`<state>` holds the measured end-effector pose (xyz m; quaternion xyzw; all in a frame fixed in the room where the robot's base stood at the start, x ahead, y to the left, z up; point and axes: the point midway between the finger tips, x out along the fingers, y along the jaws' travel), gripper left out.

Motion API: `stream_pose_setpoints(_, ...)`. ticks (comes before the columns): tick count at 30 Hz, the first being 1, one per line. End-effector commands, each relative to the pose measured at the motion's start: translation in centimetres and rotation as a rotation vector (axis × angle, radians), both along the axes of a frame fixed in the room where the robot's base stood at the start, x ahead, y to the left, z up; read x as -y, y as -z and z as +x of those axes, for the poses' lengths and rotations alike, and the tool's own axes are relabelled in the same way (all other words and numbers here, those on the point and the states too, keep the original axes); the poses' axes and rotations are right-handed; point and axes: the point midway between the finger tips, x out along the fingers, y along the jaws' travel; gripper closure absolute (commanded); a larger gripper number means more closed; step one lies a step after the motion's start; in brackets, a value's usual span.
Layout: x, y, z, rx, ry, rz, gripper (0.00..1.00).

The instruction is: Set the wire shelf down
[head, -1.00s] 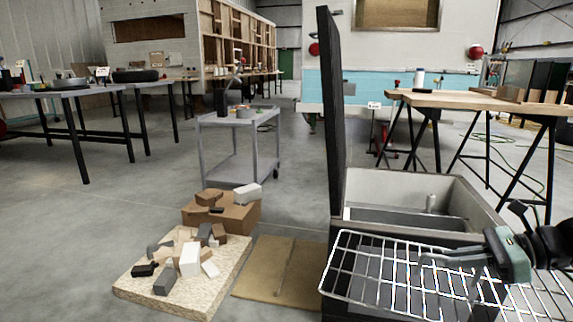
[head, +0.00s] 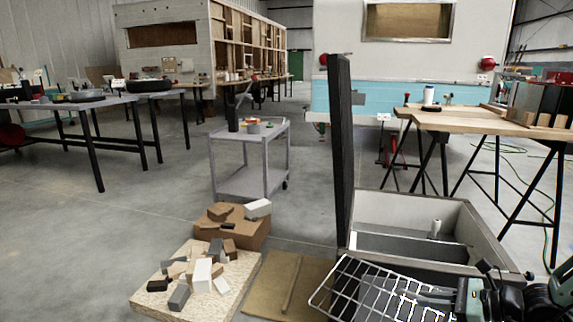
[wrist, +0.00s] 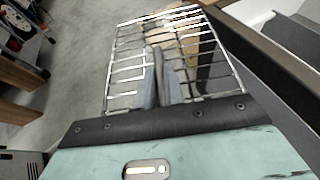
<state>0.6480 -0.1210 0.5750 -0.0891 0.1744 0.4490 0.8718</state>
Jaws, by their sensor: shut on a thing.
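The wire shelf (head: 345,283) is a white metal grid at the lower right of the head view. It is tilted, with its far end at the left, in front of a grey open-topped box. My gripper (head: 452,296) is shut on the shelf's near part. In the wrist view the shelf (wrist: 126,62) stretches out ahead of my gripper (wrist: 158,60), whose grey fingers lie along the wires. The exact grip point is hard to make out. Floor and a brown board show through the grid.
The grey box (head: 470,215) with a tall black upright lid (head: 341,150) stands just beyond the shelf. A board with several blocks (head: 150,290) and a flat brown panel (head: 262,290) lie on the floor to the left. A grey cart (head: 250,185) stands farther back.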

Motion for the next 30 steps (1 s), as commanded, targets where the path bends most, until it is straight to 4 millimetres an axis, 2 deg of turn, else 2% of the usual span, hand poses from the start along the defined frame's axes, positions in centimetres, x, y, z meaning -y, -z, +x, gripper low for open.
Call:
stream_pose_setpoints(1, 0.0, -2.4, 0.0, 0.001, 0.000, 0.002, 1.00)
stream_pose_setpoints(30, 0.0, -20.9, 0.0, 0.000, 0.000, 0.002, 1.00)
